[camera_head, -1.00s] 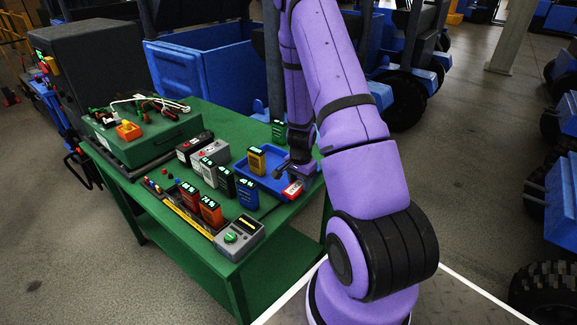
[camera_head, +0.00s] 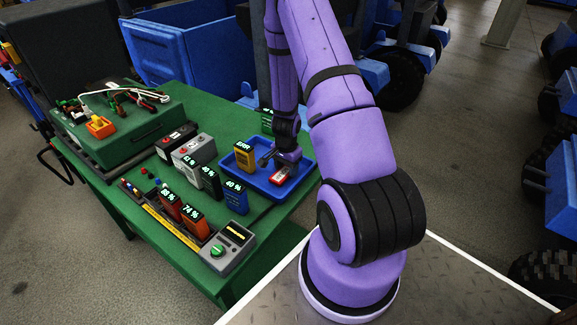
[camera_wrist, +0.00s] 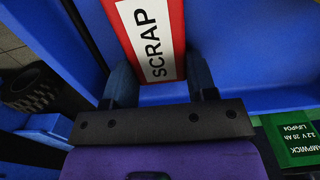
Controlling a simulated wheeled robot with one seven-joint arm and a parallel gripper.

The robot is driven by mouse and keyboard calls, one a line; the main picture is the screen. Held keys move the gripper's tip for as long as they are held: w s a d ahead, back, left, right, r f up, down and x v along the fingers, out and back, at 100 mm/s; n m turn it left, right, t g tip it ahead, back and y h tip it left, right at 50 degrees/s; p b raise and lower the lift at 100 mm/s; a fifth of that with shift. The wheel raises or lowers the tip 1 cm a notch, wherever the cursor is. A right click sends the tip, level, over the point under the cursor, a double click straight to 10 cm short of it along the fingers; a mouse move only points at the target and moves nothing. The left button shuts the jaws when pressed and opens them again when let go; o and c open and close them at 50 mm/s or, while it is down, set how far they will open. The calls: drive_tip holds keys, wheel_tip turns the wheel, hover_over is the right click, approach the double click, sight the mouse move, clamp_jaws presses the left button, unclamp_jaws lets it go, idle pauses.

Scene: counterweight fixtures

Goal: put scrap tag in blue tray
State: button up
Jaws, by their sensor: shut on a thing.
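The scrap tag (camera_head: 281,176) is a small red piece with a white label. The wrist view shows it large, with SCRAP on the white label (camera_wrist: 150,40). My gripper (camera_head: 282,162) is shut on it, with one dark finger on each side in the wrist view (camera_wrist: 161,86). The blue tray (camera_head: 258,179) lies at the table's right end, and the tag is over its front right part. I cannot tell whether the tag touches the tray floor. A yellow block (camera_head: 243,154) stands at the tray's left side.
Several battery blocks, such as a blue one (camera_head: 235,196), stand left of the tray on the green table (camera_head: 205,105). A green block (camera_head: 267,120) stands behind it. A grey device (camera_head: 228,245) with a green knob is at the front edge.

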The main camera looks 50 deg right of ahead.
drive_tip(key=shift+f, duration=0.15)
drive_tip(key=o, duration=0.9)
